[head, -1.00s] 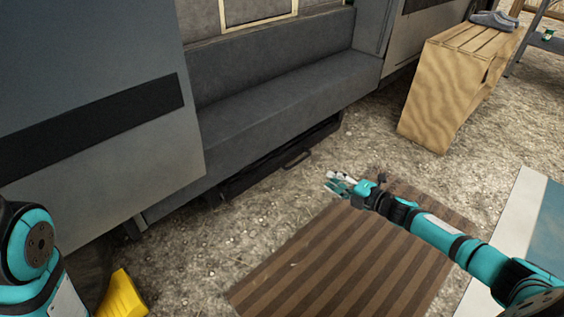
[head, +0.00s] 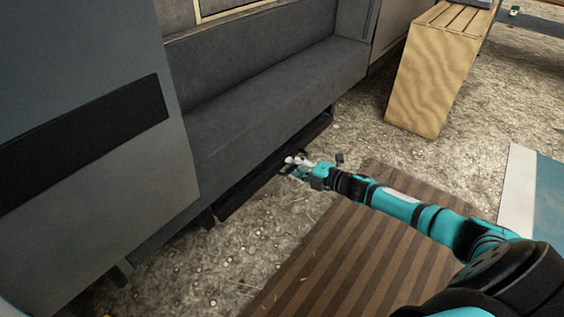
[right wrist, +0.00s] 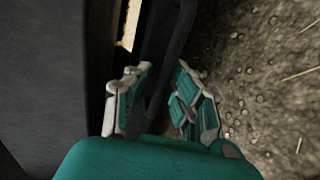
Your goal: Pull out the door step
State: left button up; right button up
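The door step (head: 240,192) is a long dark slab low under the grey van sill, just above the gravel. My right gripper (head: 295,165) is at its outer edge, where the step's handle is mostly hidden behind it in the head view. In the right wrist view, a black bar, apparently the handle (right wrist: 172,45), runs between the two fingers of my right gripper (right wrist: 163,70). The fingers are apart, with a gap visible between the bar and the right finger. Contact with the left finger cannot be told. My left gripper is not in view.
The grey sill (head: 270,95) overhangs the step. A grey van panel (head: 90,190) stands at left. A striped brown mat (head: 350,255) lies on the gravel below my right arm. A wooden crate (head: 430,85) stands at back right.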

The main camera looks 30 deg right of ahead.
jog(key=shift+w, duration=0.2)
jog(key=shift+s, duration=0.1)
jog(key=shift+s, duration=0.1)
jog(key=shift+s, duration=0.15)
jog(key=c, duration=0.4)
grip_shut()
jog(key=shift+w+r, duration=0.1)
jog(key=shift+w, duration=0.15)
